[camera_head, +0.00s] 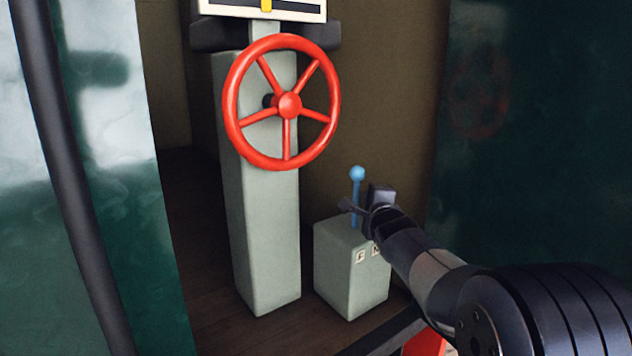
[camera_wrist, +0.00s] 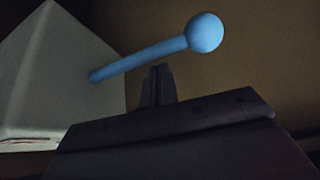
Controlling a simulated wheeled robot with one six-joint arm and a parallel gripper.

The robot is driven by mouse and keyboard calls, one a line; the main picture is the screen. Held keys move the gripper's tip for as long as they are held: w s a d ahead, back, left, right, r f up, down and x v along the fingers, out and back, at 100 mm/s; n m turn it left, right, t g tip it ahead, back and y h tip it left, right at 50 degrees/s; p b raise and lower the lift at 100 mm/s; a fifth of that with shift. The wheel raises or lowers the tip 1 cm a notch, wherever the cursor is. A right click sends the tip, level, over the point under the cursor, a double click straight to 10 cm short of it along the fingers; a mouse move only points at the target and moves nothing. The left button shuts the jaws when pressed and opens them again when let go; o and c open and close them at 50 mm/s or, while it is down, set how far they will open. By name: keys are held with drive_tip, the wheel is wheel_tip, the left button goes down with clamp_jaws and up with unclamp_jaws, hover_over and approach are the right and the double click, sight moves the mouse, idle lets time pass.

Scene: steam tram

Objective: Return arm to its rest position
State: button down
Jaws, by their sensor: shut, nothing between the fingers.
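My gripper (camera_head: 352,207) is at the end of my arm, which reaches in from the lower right. It is beside the blue lever (camera_head: 356,190), which stands up from a grey-green box (camera_head: 335,272). In the wrist view my gripper's fingers (camera_wrist: 158,84) are together, close to the shaft of the blue lever (camera_wrist: 150,54) with its round knob (camera_wrist: 205,32). I cannot tell whether they touch the lever. The box (camera_wrist: 60,75) fills the left of the wrist view. My gripper hides part of the box's top.
A red handwheel (camera_head: 289,105) is on a tall grey-green column (camera_head: 268,240) left of the box. A white panel (camera_head: 225,8) with a yellow marker is above it. Dark green panels (camera_head: 520,150) stand at both sides. A dark pole (camera_head: 55,130) runs along the left.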

drive_tip(key=shift+w+d+f, duration=0.1)
drive_tip(key=shift+w+d, duration=0.05)
drive_tip(key=shift+w, duration=0.4)
drive_tip(key=shift+w+d+f, duration=0.1)
drive_tip(key=shift+w, duration=0.45)
drive_tip(key=shift+s+d+r+p, duration=0.2)
drive_tip(key=shift+d+r+p, duration=0.1)
drive_tip(key=shift+d+p, duration=0.35)
drive_tip(key=shift+p, duration=0.2)
drive_tip(key=shift+w+f, duration=0.2)
drive_tip(key=shift+w, duration=0.1)
drive_tip(key=shift+d+f+m+p, duration=0.1)
drive_tip(key=shift+m+p, duration=0.2)
drive_tip(key=shift+p, duration=0.1)
drive_tip(key=shift+f, duration=0.1)
drive_tip(key=shift+b, duration=0.3)
